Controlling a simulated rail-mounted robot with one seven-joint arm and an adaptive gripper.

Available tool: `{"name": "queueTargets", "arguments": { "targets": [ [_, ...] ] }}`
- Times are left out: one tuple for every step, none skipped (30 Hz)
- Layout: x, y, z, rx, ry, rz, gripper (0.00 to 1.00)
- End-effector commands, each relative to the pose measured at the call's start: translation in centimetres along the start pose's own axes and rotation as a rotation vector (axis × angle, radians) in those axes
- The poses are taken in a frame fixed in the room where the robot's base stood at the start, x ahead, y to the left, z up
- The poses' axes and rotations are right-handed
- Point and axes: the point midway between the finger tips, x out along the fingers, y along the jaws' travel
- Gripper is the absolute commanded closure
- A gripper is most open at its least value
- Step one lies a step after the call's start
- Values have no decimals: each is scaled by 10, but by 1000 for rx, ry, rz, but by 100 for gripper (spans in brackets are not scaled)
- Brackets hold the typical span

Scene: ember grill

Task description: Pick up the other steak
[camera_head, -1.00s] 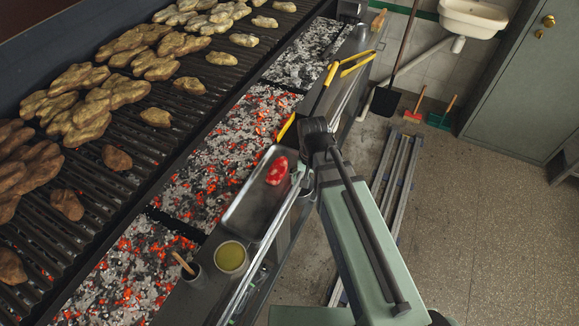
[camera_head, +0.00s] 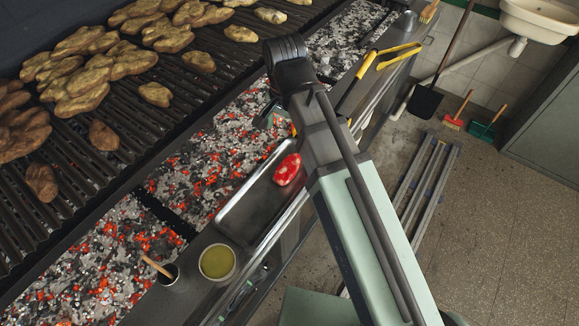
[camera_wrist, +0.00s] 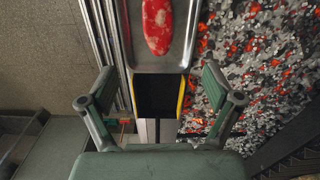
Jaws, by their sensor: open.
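A raw red, white-marbled steak (camera_head: 287,169) lies on a metal tray (camera_head: 238,212) on the ledge in front of the grill. It is the only piece on the tray. In the wrist view the steak (camera_wrist: 157,26) shows at the top, on the tray (camera_wrist: 180,55), beyond my fingertips. My gripper (camera_wrist: 158,88) is open, with nothing between its two green-padded fingers. In the head view the arm partly hides the gripper and the tray's far end; one green finger (camera_head: 266,117) shows over the embers, apart from the steak.
Glowing embers (camera_head: 180,175) lie beside the tray. The grill grate (camera_head: 150,140) holds many browned pieces. Yellow-handled tools (camera_head: 398,54) lie further along the ledge.

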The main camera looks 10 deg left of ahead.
Motion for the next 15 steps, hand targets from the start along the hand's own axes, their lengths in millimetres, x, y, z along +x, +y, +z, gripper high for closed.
{"name": "queueTargets", "arguments": {
  "targets": [
    [7, 2, 1, 0, -1, 2, 10],
    [11, 2, 1, 0, -2, 2, 10],
    [17, 2, 1, 0, -2, 2, 10],
    [21, 2, 1, 0, -1, 2, 10],
    [26, 2, 1, 0, -2, 2, 10],
    [31, 2, 1, 0, -2, 2, 10],
    [35, 2, 1, 0, -1, 2, 10],
    [39, 2, 0, 0, -2, 2, 10],
    [45, 2, 0, 0, -2, 2, 10],
    [49, 2, 0, -1, -1, 2, 10],
    [53, 2, 0, -1, -2, 2, 10],
    [58, 2, 0, -1, -2, 2, 10],
    [62, 1, 0, -1, -1, 2, 10],
    [66, 1, 0, -1, -1, 2, 10],
    [72, 1, 0, -1, -2, 2, 10]
  ]
}}
